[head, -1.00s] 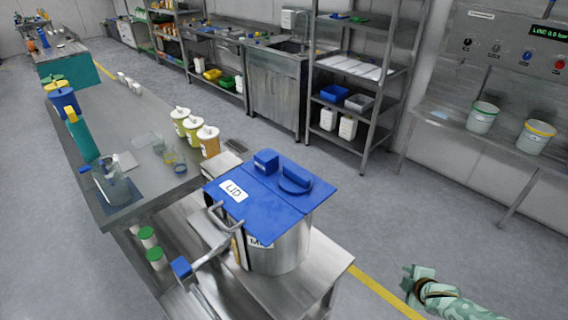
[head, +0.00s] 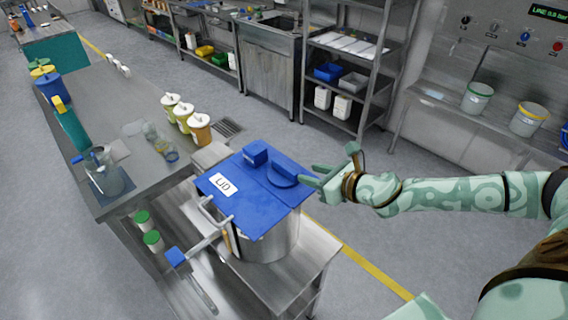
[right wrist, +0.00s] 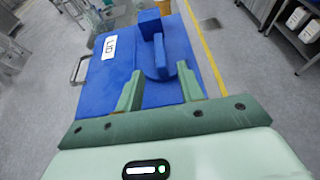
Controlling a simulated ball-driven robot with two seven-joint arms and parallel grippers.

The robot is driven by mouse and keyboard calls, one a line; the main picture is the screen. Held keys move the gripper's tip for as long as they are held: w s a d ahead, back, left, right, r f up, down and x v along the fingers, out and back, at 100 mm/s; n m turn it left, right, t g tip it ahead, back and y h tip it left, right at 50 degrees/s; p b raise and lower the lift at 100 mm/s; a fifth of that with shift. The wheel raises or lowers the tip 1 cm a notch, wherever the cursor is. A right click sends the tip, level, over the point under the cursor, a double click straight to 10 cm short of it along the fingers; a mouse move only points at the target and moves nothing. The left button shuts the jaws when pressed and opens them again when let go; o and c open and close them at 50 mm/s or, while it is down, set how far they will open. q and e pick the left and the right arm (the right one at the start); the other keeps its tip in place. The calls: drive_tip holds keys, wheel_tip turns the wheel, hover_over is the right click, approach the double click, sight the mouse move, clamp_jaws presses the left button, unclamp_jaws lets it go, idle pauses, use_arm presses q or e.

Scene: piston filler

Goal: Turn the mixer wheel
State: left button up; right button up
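A blue round wheel with a raised bar across it (head: 283,175) sits on the right half of the blue lid (head: 245,200) of a steel pot (head: 270,243). It also shows in the right wrist view (right wrist: 160,58). My right gripper (head: 312,180) is just right of the wheel in the head view. In the right wrist view its two fingers (right wrist: 158,86) are apart and empty, pointing over the lid toward the wheel's bar. I cannot tell if a finger touches the wheel. My left gripper is not in view.
A blue box (head: 256,153) stands on the lid beside the wheel. A crank arm with a blue end (head: 175,257) sticks out at the pot's front left. A bench (head: 120,195) with a jug (head: 106,174) and several tubs is to the left. Floor to the right is free.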

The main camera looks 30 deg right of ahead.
sight(286, 166)
drive_tip(key=x, duration=1.1)
drive_tip(key=shift+w+a, duration=0.1)
clamp_jaws()
